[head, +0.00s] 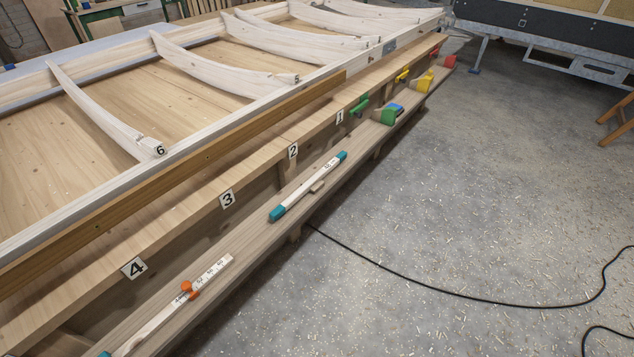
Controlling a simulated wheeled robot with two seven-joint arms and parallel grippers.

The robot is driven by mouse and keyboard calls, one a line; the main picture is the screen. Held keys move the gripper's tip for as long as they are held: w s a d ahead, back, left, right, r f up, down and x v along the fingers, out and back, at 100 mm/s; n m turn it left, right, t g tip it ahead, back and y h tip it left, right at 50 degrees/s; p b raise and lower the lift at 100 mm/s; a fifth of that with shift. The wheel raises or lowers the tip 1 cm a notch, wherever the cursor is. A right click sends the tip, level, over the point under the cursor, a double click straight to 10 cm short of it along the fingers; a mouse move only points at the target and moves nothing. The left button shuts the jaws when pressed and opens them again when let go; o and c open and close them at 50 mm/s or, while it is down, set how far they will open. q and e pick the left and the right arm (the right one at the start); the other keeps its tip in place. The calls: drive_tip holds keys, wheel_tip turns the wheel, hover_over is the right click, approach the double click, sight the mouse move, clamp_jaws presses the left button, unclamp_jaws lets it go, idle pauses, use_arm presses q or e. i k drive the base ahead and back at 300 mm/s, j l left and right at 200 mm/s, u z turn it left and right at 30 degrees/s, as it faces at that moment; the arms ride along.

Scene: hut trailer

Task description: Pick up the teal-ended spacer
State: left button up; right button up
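The teal-ended spacer (312,184) is a pale wooden bar with a teal cap on each end. It lies slantwise on the low wooden shelf (250,255), roughly below the number 2 and 3 labels. Neither of my grippers is in the head view.
A pale stick with an orange slider (188,289) and a teal end lies nearer on the shelf. Green (390,116), yellow (425,82) and red (449,61) pieces stand farther along. A black cable (420,288) crosses the shaving-strewn floor. The shelf beside the spacer is clear.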

sight(314, 184)
drive_tip(key=i+l+u, duration=0.35)
drive_tip(key=i+l, duration=0.55)
